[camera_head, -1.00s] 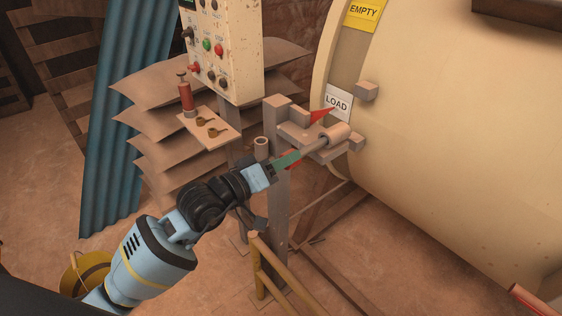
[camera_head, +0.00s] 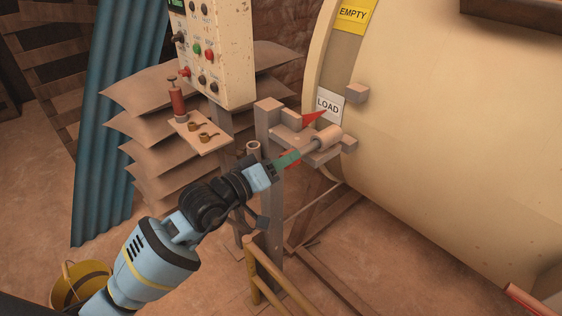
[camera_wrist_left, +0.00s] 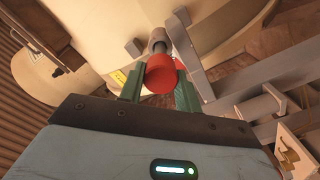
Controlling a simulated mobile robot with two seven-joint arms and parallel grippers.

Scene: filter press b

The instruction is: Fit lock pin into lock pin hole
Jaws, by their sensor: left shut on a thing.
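My left gripper (camera_head: 287,160) is shut on the lock pin, with its green fingers on either side of the pin's red knob (camera_wrist_left: 161,76). The pin's grey shaft (camera_head: 307,147) points up and right at the short, pale tube (camera_head: 328,137) on the bracket by the drum, which appears to hold the lock pin hole. The shaft's far end meets the tube's mouth or lies inside it; I cannot tell how deep. In the left wrist view the knob covers much of the shaft (camera_wrist_left: 157,43). My right gripper is not in view.
A grey post (camera_head: 270,190) stands close beside my left gripper. A red pointer (camera_head: 315,118) sits above the tube near the LOAD plate (camera_head: 328,105). The control box (camera_head: 213,55), a small shelf (camera_head: 203,137) and a yellow rail (camera_head: 268,270) are nearby.

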